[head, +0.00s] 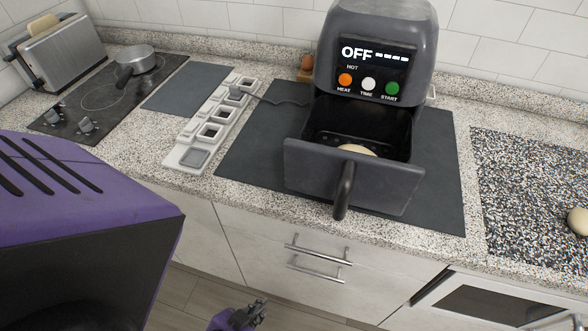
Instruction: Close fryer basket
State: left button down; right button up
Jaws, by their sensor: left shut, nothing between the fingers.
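The dark grey air fryer (375,40) stands on a dark mat at the back of the counter, its display reading OFF. Its basket (310,165) is pulled out toward me, with the black handle (344,190) on its front pointing my way. A pale round item (357,150) lies inside, partly hidden by the basket front. My left gripper (256,308) is low at the bottom edge of the view, below the counter and in front of the cabinets. It is shut and empty, well apart from the handle. My right gripper is not in view.
A white compartment strip (182,157) lies left of the dark mat (248,160). A hob (60,128) with a pot (136,60) and a toaster (62,55) stand farther left. A speckled mat (520,185) with a pale round item (578,221) lies right. Drawer handles (318,258) stick out below the counter.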

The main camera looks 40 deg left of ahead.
aim_at(314, 164)
jog(key=k+l+z, duration=0.45)
jog(key=k+l, duration=0.15)
jog(key=k, duration=0.15)
